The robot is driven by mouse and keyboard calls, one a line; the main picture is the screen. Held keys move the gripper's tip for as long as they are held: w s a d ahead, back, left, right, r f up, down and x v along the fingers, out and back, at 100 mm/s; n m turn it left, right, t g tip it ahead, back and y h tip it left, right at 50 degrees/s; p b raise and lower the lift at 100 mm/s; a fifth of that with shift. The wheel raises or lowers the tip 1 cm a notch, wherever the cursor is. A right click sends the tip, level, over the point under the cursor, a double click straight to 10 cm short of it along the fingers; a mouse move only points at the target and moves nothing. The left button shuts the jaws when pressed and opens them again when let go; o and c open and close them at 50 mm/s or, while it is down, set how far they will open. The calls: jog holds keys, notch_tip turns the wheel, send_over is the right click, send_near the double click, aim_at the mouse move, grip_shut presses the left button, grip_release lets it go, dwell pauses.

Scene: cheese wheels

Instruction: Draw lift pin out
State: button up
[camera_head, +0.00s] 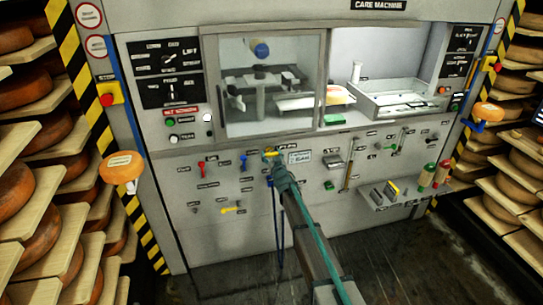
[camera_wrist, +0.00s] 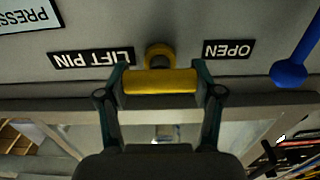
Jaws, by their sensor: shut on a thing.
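The lift pin (camera_wrist: 160,82) is a yellow bar with a yellow ring (camera_wrist: 160,52) behind it, at the machine's panel. In the wrist view a "LIFT PIN" label (camera_wrist: 92,58) is to its left and an "OPEN" label (camera_wrist: 228,49) to its right, both upside down. My gripper (camera_wrist: 160,84) is shut on the yellow bar, with one dark green finger at each end of it. In the head view my gripper (camera_head: 277,165) is at the panel below the window, and the yellow pin (camera_head: 269,154) shows just above it. Whether the pin is seated or partly out, I cannot tell.
A blue knob (camera_wrist: 289,73) sticks out to the right in the wrist view. The panel (camera_head: 270,225) carries several coloured handles, including a red one (camera_head: 201,166) and a blue one (camera_head: 243,162). A small shelf (camera_head: 386,198) juts out at the right. Cheese racks stand on both sides.

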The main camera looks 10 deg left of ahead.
jog(key=c, duration=0.6)
jog(key=shift+o, duration=0.2)
jog(key=b+v, duration=0.2)
jog(key=v, duration=0.4)
jog(key=shift+s+d, duration=0.1)
jog(key=shift+s, duration=0.15)
jog(key=shift+f, duration=0.1)
jog(key=o, duration=1.7)
jog(key=v, duration=1.2)
